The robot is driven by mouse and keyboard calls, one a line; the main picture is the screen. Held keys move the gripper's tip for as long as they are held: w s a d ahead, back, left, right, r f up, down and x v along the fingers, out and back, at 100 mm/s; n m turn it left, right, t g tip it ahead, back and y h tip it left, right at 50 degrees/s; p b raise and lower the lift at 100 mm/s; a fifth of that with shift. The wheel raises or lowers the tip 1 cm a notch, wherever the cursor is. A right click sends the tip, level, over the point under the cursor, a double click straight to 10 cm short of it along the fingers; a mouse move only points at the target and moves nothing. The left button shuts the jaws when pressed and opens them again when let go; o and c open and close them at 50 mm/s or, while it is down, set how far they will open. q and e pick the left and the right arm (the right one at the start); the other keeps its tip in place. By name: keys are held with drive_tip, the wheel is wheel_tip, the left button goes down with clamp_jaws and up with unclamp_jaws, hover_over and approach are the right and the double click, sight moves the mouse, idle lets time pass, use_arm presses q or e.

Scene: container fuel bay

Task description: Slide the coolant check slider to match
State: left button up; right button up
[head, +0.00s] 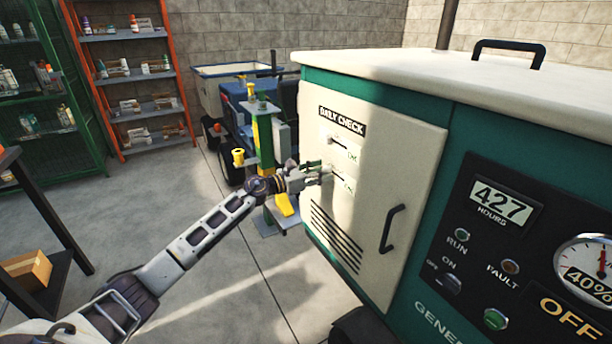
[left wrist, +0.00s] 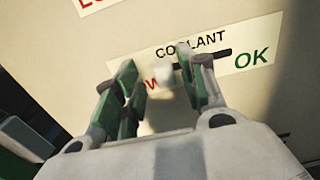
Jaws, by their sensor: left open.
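The coolant check slider is on the cream door of the green generator. In the left wrist view its label (left wrist: 262,40) reads COOLANT, with a green OK at the right and a partly hidden red word at the left. A dark slot (left wrist: 218,54) runs across the label. The pale slider knob (left wrist: 163,74), blurred, is at the slot's left end. My left gripper (left wrist: 156,64) is open, its green-padded fingers on either side of the knob; contact cannot be told. In the head view the left gripper (head: 325,173) is at the lower slider. My right gripper is not in view.
Above is another slider (head: 334,141) under the DAILY CHECK sign (head: 342,121). The door has a black handle (head: 391,228) and vent slots (head: 335,238). A green and yellow stand (head: 264,140) is close behind my left forearm. Open floor lies left of the generator.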

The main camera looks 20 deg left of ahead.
use_arm(q)
drive_tip(key=v, duration=1.2)
idle(0.6)
drive_tip(key=shift+w+a, duration=0.1)
idle(0.7)
